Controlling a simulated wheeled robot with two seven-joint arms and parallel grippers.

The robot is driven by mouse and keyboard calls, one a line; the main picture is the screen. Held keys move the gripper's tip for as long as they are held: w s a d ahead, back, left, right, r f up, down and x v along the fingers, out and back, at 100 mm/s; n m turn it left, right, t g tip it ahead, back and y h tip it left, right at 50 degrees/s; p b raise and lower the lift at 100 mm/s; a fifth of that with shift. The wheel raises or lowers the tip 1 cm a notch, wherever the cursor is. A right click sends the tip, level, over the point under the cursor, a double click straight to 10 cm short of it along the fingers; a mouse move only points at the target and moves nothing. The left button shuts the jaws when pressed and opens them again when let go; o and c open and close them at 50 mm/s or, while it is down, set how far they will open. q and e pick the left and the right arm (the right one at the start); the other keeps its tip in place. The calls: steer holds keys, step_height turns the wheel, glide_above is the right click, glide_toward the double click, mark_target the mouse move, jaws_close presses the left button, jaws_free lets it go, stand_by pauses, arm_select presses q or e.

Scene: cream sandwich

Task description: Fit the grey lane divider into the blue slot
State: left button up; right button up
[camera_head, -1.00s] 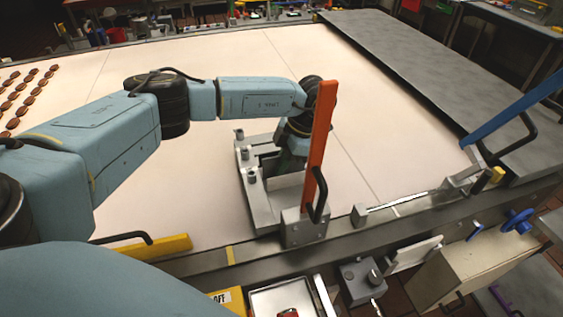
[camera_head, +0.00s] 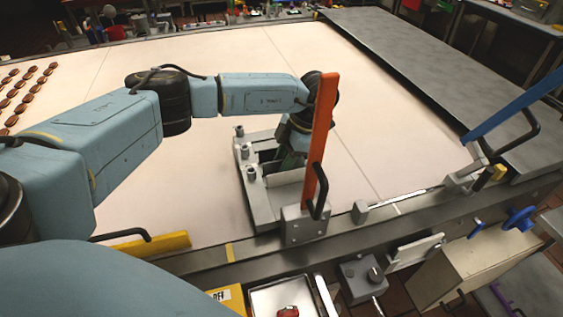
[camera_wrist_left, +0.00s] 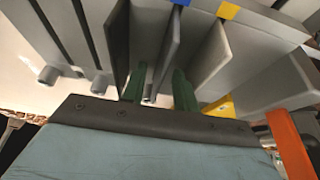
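In the left wrist view, the green fingers of my left gripper (camera_wrist_left: 159,88) stand apart on either side of a thin grey plate, which looks like the lane divider (camera_wrist_left: 160,45). Space shows between the fingers and the plate; firm contact cannot be made out. The plate's upper end meets the blue slot mark (camera_wrist_left: 181,2); how deep it sits is unclear. A yellow mark (camera_wrist_left: 228,11) lies to the right, above another grey plate (camera_wrist_left: 207,62). In the head view my left gripper (camera_head: 292,160) points down into the grey fixture (camera_head: 262,205), partly hidden by my wrist and the orange lever.
The orange lever (camera_head: 322,140) stands upright close to my left wrist. A blue lever (camera_head: 515,105) slants at the right. Brown cookies (camera_head: 25,92) lie in rows on the pale belt (camera_head: 210,50). A grey cover (camera_head: 430,70) spans the belt's right side.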

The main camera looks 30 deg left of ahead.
arm_select(q)
steer(key=v, duration=1.2)
steer(key=shift+r+b, duration=0.3)
steer(key=shift+b, duration=0.15)
steer(key=shift+a+f, duration=0.1)
